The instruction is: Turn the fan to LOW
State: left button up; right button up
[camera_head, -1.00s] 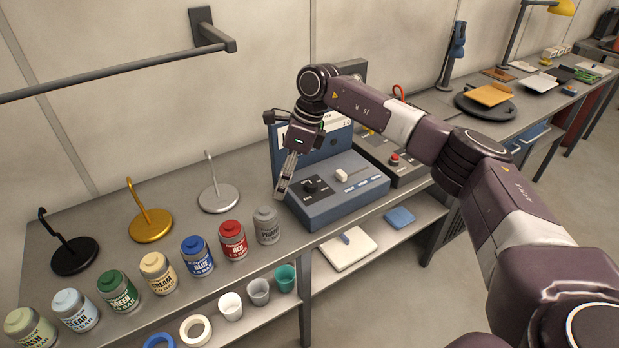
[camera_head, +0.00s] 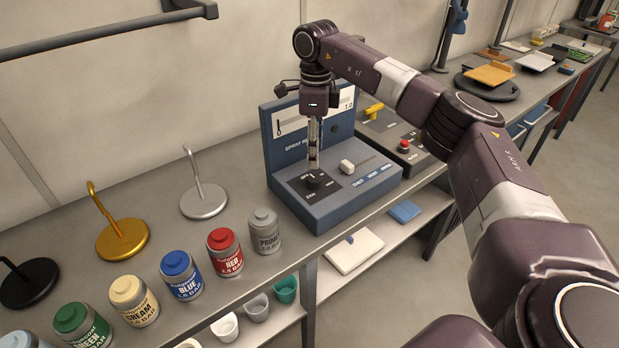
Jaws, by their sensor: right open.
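The blue spray control box (camera_head: 352,205) stands on the bench, with a tall back panel and a sloped top. A black fan knob (camera_head: 316,180) sits at the left of the top, with small marks around it that are too small to read surely. A pale slider knob (camera_head: 346,166) is to its right. My right gripper (camera_head: 314,166) points straight down right over the fan knob, its fingers seen nearly edge-on. It is open; whether the fingertips touch the knob cannot be told. My left gripper is out of view.
Several paint cans, including a grey one (camera_head: 264,231) and a red one (camera_head: 225,252), line the bench front left of the box. A silver hook stand (camera_head: 204,199) is behind them. A second control box (camera_head: 392,138) with a red button stands to the right.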

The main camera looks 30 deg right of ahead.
aim_at(315, 178)
jog(key=shift+w+f, duration=0.2)
jog(key=shift+f, duration=0.3)
jog(key=shift+f+p, duration=0.3)
jog(key=shift+f, duration=0.1)
jog(key=f, duration=0.2)
jog(key=f+p, duration=0.1)
jog(key=f, duration=0.2)
jog(key=shift+s+f+p, duration=0.2)
jog(key=shift+f+p, duration=0.1)
jog(key=shift+f, duration=0.3)
jog(key=c, duration=1.2)
jog(key=shift+o, duration=0.2)
